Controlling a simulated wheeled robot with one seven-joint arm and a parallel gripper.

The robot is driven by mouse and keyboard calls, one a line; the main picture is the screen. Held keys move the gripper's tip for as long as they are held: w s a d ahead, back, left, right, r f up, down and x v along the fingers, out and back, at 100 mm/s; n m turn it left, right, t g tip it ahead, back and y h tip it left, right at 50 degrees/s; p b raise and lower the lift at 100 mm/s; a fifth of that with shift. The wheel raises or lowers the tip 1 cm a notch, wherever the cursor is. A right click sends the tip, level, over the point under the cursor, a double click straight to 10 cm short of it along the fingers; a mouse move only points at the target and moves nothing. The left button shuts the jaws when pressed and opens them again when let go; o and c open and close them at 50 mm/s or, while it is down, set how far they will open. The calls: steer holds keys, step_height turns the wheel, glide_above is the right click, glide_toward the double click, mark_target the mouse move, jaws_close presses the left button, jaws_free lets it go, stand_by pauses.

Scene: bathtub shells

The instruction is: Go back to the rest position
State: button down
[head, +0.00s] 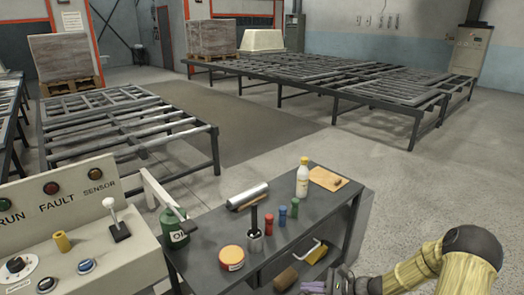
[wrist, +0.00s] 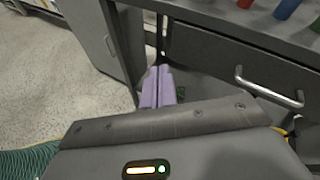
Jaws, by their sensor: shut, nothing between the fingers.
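My gripper (head: 313,287) is at the bottom edge of the head view, low in front of the dark grey workbench (head: 212,222). In the wrist view its purple fingers (wrist: 157,87) are together, with nothing between them. They point toward the side of the bench, near a drawer front with a metal handle (wrist: 268,88). My forearm comes in from the lower right of the head view.
On the bench stand a green oil can (head: 174,228), an orange-lidded tin (head: 232,258), a white bottle (head: 302,178) and several small coloured cylinders. A control panel (head: 70,225) is at left. Concrete floor (head: 420,180) is clear to the right.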

steer(key=s+r+n+g+h, duration=0.2)
steer(key=s+r+n+h, duration=1.1)
steer(key=s+r+n, duration=0.45)
step_height(320, 180, up, 16)
steer(key=n+p, duration=0.1)
steer(key=p, duration=1.6)
steer(key=shift+f+n, duration=0.15)
steer(key=shift+n, duration=0.2)
